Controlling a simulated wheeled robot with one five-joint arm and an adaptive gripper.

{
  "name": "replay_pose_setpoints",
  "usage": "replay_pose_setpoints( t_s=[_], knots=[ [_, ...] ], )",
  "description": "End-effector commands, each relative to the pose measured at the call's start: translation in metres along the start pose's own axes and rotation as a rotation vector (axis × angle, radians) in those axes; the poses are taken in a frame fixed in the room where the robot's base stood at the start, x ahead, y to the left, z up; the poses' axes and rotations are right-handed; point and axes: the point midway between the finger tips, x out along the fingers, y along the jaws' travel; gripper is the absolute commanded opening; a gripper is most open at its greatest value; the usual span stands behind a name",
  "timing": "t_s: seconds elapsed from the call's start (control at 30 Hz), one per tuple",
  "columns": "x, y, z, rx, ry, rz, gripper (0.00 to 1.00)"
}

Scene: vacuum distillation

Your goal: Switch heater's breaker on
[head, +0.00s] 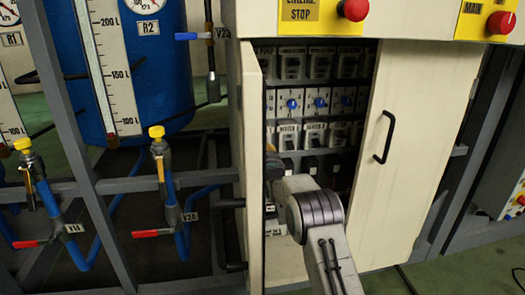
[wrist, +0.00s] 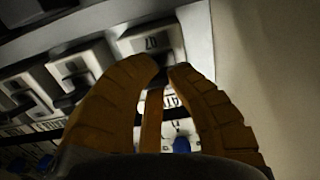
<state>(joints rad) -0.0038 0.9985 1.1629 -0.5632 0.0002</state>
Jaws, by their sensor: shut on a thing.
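The open cabinet holds rows of breakers. A breaker with a label that seems to read HEATER (head: 288,136) is in the middle row at the left, with a dark lever under its label. My gripper (wrist: 163,68) reaches into the cabinet beside the left door. In the head view my arm hides most of the gripper and the lower breakers. The lever's position cannot be told.
The left door (head: 253,170) stands open close to my gripper. The right door (head: 418,150) with a black handle (head: 385,137) is to the right. Neighbouring breakers (wrist: 75,72) sit close beside the fingers. Pipes with valves (head: 160,170) and a blue tank (head: 160,70) stand at the left.

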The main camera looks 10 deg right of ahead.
Motion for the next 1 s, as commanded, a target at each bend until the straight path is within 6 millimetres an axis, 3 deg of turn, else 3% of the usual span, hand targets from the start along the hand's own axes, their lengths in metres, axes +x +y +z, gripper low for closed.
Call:
replay_pose_setpoints(
  t_s=[0.03,0.43,1.0],
  knots=[
    [-0.001,0.007,-0.004,0.0,-0.02,0.009,0.0],
    [-0.002,0.007,-0.02,0.001,-0.254,0.009,0.0],
    [-0.001,0.007,-0.028,0.003,-0.539,0.009,0.0]
  ],
)
